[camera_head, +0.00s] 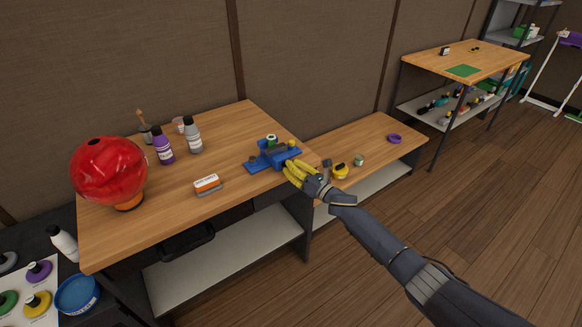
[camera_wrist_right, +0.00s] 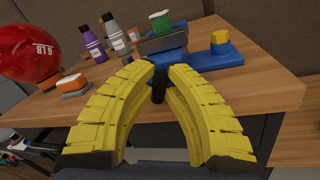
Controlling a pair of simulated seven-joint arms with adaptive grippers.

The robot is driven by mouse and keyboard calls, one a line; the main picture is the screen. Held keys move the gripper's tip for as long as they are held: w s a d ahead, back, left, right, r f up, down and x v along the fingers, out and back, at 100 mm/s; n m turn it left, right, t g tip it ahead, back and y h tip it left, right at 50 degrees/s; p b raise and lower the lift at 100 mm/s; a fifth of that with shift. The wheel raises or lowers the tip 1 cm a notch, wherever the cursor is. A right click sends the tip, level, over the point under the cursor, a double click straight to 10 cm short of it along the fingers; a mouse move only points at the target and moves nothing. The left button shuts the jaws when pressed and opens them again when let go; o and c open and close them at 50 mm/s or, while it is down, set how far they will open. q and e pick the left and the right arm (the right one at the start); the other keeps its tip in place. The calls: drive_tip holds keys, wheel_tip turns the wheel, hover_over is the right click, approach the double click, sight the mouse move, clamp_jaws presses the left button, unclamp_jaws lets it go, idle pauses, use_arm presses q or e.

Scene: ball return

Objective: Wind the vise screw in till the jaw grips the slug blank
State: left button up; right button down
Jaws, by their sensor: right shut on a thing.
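The blue vise (camera_head: 258,163) stands near the right edge of the wooden bench; it also shows in the right wrist view (camera_wrist_right: 203,60). A small green-and-white piece (camera_head: 271,140), perhaps the slug blank, is at the vise's jaws and also shows in the right wrist view (camera_wrist_right: 160,20). I cannot tell whether the jaw touches it. My right gripper (camera_head: 291,170) has yellow fingers and is at the vise's near right end. In the right wrist view its fingertips (camera_wrist_right: 159,70) are shut on the dark screw handle (camera_wrist_right: 159,88). My left gripper is not in view.
A red ball (camera_head: 108,170) rests at the bench's left. Purple (camera_head: 163,147) and grey (camera_head: 193,136) bottles stand behind, with an orange-and-white block (camera_head: 207,184) in front. A lower bench (camera_head: 370,140) with small items stands to the right. The bench's middle front is clear.

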drive_tip(key=shift+m, duration=0.9)
drive_tip(key=shift+w, duration=0.1)
drive_tip(key=c, duration=1.4)
unclamp_jaws()
drive_tip(key=shift+o, duration=0.2)
drive_tip(key=shift+f, duration=0.1)
drive_tip(key=shift+d, duration=0.1)
